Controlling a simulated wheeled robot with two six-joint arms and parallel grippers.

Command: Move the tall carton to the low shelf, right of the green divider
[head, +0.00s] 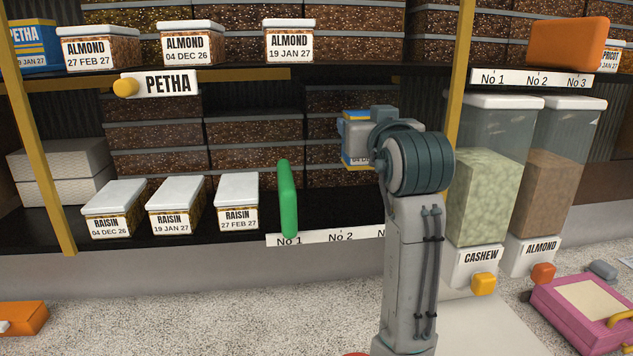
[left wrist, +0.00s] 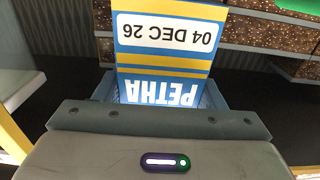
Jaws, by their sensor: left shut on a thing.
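My left gripper (head: 358,138) is shut on the tall carton (head: 356,163), blue and yellow with a white label. It holds the carton above the low shelf (head: 330,215), to the right of the green divider (head: 287,198), and hides much of it in the head view. In the left wrist view the carton (left wrist: 170,60) shows PETHA and 04 DEC 26, upside down in the picture. The green divider (left wrist: 300,5) shows at that view's top right corner. My right gripper is not in view.
Several white-lidded raisin boxes (head: 175,205) stand left of the divider. Stacked brown boxes (head: 335,180) stand behind. The cashew bin (head: 485,190) stands right of my arm. The upper shelf (head: 370,72) lies above the carton. Bare shelf shows behind the No 1 and No 2 strip (head: 320,237).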

